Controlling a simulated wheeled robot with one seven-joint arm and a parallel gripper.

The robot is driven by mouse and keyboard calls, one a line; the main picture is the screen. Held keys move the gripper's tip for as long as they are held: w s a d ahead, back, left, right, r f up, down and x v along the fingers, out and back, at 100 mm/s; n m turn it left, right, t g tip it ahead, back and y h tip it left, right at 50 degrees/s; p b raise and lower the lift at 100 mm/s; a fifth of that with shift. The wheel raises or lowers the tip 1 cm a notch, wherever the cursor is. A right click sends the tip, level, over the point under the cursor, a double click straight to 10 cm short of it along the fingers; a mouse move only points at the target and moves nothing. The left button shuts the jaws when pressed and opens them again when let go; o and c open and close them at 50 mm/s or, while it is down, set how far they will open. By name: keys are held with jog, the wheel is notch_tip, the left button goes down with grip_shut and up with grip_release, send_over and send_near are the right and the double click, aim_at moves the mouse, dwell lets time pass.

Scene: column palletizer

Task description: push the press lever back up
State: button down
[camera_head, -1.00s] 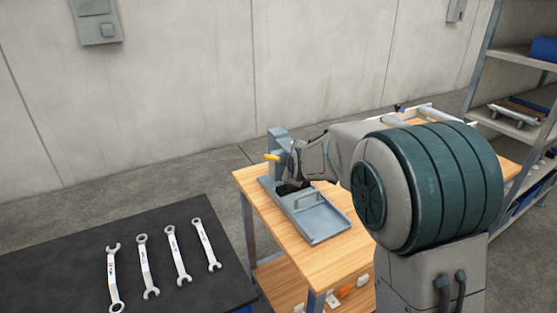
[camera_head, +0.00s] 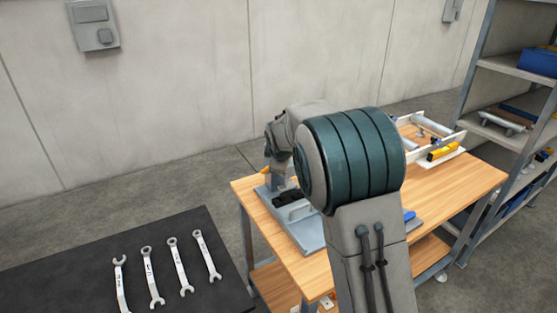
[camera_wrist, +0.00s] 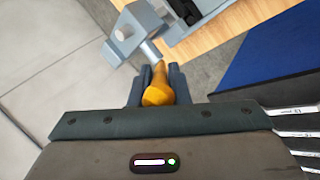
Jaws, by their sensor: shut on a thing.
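The press lever has a yellow handle (camera_wrist: 158,88) on a short grey rod in the wrist view. The handle lies between the two fingers of my gripper (camera_wrist: 157,82), which is shut on it. The grey press (camera_wrist: 132,32) is just beyond the fingers. In the head view a small bit of the yellow handle (camera_head: 265,170) shows at the left of the press column (camera_head: 277,176). My arm hides the top of the press and my fingers there. A grey press base (camera_head: 312,236) with a raised handle sits on the wooden table.
The wooden table (camera_head: 455,187) also bears a white tray (camera_head: 448,155) with several parts at its far right. A dark bench (camera_head: 60,268) with several wrenches is at the lower left. A shelf rack (camera_head: 490,95) stands at the right. Bare floor lies between bench and wall.

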jog(key=shift+r, duration=0.2)
jog(key=c, duration=1.4)
grip_release()
jog(key=shift+w, duration=0.1)
jog(key=b+v, duration=0.3)
jog(key=v, duration=1)
jog(key=shift+s+r, duration=0.3)
